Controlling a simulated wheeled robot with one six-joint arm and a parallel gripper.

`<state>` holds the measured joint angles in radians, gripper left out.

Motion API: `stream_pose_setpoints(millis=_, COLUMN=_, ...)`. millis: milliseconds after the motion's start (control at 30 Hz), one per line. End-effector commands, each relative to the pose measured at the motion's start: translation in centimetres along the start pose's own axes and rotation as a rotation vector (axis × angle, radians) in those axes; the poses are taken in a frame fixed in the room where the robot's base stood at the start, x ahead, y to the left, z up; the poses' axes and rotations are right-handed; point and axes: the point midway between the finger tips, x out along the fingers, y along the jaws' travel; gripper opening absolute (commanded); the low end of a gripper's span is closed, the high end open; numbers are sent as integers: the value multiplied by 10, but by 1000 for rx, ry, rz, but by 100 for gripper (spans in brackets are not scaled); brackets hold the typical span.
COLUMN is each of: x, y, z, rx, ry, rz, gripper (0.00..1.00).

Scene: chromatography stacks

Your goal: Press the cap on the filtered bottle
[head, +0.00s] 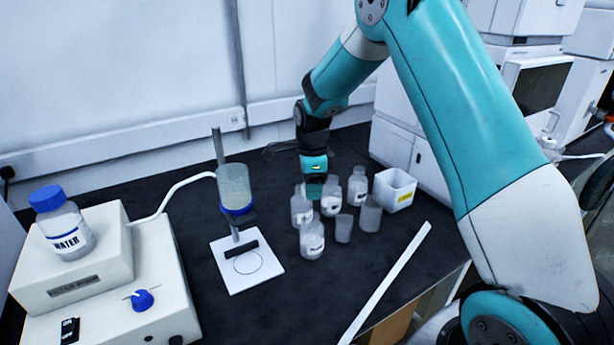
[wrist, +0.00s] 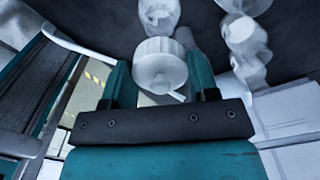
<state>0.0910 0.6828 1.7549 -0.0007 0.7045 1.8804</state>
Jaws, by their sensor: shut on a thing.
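My gripper (head: 315,192) points down over a cluster of small clear bottles on the dark bench. In the wrist view, its two teal fingers (wrist: 159,82) are shut on a white round cap (wrist: 160,60). I cannot tell whether the cap touches a bottle below it. One labelled bottle (head: 312,240) stands at the front of the cluster, another (head: 301,205) behind it at left, and one (head: 357,187) at the back right. A further bottle (head: 330,203) stands beside the gripper. The labels are too small to read, so I cannot tell which bottle is the filtered one.
Two clear beakers, a smaller one (head: 343,229) and a larger one (head: 370,215), stand right of the bottles. A white open box (head: 394,190) is behind them. A stand (head: 246,266) with a clear vessel (head: 234,183) and a blue-capped water bottle (head: 64,235) are at left.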

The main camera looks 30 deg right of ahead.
Motion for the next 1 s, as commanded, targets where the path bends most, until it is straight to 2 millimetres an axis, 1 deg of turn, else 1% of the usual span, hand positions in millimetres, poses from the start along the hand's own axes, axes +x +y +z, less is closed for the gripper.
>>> stream_pose_setpoints(millis=600, x=55, y=0, z=0, rx=-4, ry=0, rz=0, gripper=32)
stream_pose_setpoints(millis=767, x=62, y=0, z=0, rx=-4, ry=0, rz=0, gripper=32)
stream_pose_setpoints(millis=1000, x=63, y=0, z=0, rx=-4, ry=0, rz=-1, gripper=32)
